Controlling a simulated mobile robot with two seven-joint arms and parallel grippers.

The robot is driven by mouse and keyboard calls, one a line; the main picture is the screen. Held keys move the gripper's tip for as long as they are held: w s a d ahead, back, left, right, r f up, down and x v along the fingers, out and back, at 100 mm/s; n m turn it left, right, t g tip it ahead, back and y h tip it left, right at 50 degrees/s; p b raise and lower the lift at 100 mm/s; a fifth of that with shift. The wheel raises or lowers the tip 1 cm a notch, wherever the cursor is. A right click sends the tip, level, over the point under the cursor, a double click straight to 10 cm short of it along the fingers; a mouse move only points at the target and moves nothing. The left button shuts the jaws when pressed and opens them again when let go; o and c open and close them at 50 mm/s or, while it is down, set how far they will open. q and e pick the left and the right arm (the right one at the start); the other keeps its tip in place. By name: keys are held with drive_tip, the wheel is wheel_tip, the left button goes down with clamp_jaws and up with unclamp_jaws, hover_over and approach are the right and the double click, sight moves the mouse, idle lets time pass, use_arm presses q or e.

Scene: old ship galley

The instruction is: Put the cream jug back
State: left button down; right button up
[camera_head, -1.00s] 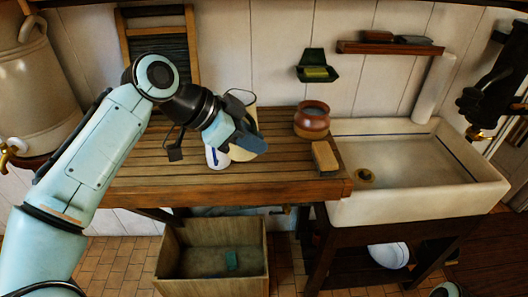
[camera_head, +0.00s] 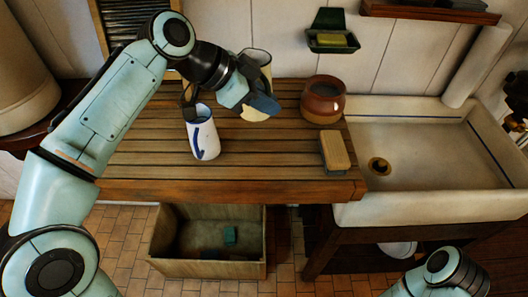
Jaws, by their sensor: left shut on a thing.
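My left gripper (camera_head: 250,100) is over the slatted wooden counter (camera_head: 270,165), shut on a cream-coloured jug (camera_head: 262,72). The jug's rim and upper side show behind the gripper. Its lower part is mostly hidden by the fingers, and I cannot tell whether its base touches the slats. A white mug-like vessel with a blue handle and rim (camera_head: 207,140) stands on the counter just left of the gripper, apart from the held jug. Part of my right arm shows at the bottom right, but its gripper is out of view.
A brown glazed pot (camera_head: 323,103) and a wood-backed brush (camera_head: 335,152) are right of the gripper. A white sink (camera_head: 440,190) adjoins the counter. A green soap holder (camera_head: 330,42) hangs on the wall. A wooden crate (camera_head: 205,268) is below. The counter's front is clear.

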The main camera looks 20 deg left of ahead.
use_arm(q)
drive_tip(key=shift+f+b, duration=1.6)
drive_tip(key=shift+f, duration=5.8)
use_arm(e)
drive_tip(key=shift+s+f, duration=0.3)
drive_tip(key=shift+f, duration=0.45)
drive_tip(key=shift+s+f, duration=0.3)
drive_tip(key=shift+f, duration=0.4)
drive_tip(key=shift+s+f, duration=0.3)
drive_tip(key=shift+f, duration=0.45)
use_arm(q)
drive_tip(key=shift+f, duration=0.1)
use_arm(e)
drive_tip(key=shift+f, duration=0.1)
use_arm(q)
drive_tip(key=c, duration=1.5)
unclamp_jaws()
drive_tip(key=shift+f, duration=0.15)
drive_tip(key=o, duration=0.4)
use_arm(e)
drive_tip(key=shift+s, duration=0.1)
